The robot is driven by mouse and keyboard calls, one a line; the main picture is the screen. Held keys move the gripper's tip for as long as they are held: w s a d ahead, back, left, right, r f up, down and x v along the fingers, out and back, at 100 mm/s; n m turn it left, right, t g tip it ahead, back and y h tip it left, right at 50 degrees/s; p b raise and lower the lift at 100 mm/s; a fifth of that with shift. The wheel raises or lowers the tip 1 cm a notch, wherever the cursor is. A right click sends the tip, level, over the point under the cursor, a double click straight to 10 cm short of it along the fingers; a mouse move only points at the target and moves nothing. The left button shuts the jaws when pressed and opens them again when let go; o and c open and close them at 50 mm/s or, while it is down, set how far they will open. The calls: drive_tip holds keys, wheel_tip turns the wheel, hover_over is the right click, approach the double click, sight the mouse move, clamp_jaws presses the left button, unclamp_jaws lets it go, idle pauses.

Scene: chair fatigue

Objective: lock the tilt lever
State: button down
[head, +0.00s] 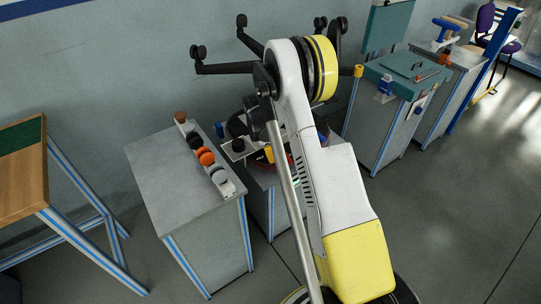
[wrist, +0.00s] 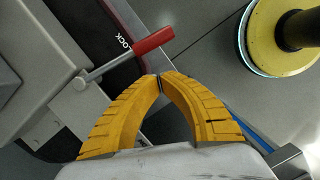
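The tilt lever is a thin metal rod (wrist: 108,66) with a red handle (wrist: 153,41), in the wrist view. It runs from a pivot on a grey housing (wrist: 55,50) up to the right. The word LOCK (wrist: 123,42) is printed on a dark surface beside the handle. My gripper (wrist: 160,79) has yellow curved fingers with their tips together and nothing visible between them. The tips are just below the red handle in the picture; I cannot tell whether they touch it. In the head view my arm hides most of the lever area.
In the head view a black chair base with casters (head: 222,68) rises behind my arm. A grey cabinet (head: 185,185) carries a row of knobs (head: 205,157). A wooden-topped table (head: 22,180) stands left, a green-topped cabinet (head: 408,72) right. Open floor (head: 450,190) lies at the right.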

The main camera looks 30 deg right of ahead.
drive_tip(key=shift+w+a, duration=0.3)
drive_tip(key=shift+a, duration=0.1)
drive_tip(key=a+p, duration=0.1)
drive_tip(key=w+a+r, duration=0.1)
drive_tip(key=w+a+r+p, duration=0.1)
drive_tip(key=a, duration=0.1)
drive_tip(key=shift+p, duration=0.35)
drive_tip(key=s+a+r+m+t, duration=0.1)
drive_tip(key=s+a+r+m, duration=0.15)
drive_tip(key=r, duration=0.65)
drive_tip(key=s+a+r+m+t+p, duration=0.1)
drive_tip(key=s+a+r+t, duration=0.2)
drive_tip(key=r, duration=0.7)
drive_tip(key=s+a+r+m, duration=0.2)
drive_tip(key=s+a+r, duration=0.15)
drive_tip(key=r, duration=0.55)
drive_tip(key=s+a+r+m+t+y, duration=0.1)
drive_tip(key=s+a+m+t, duration=0.1)
drive_tip(key=s, duration=0.7)
drive_tip(key=s+a+r+m+t+y, duration=0.1)
drive_tip(key=s+a+r+m+t, duration=0.1)
drive_tip(key=s+a+m, duration=0.3)
drive_tip(key=s+a, duration=0.1)
drive_tip(key=s, duration=0.3)
drive_tip(key=shift+r, duration=0.15)
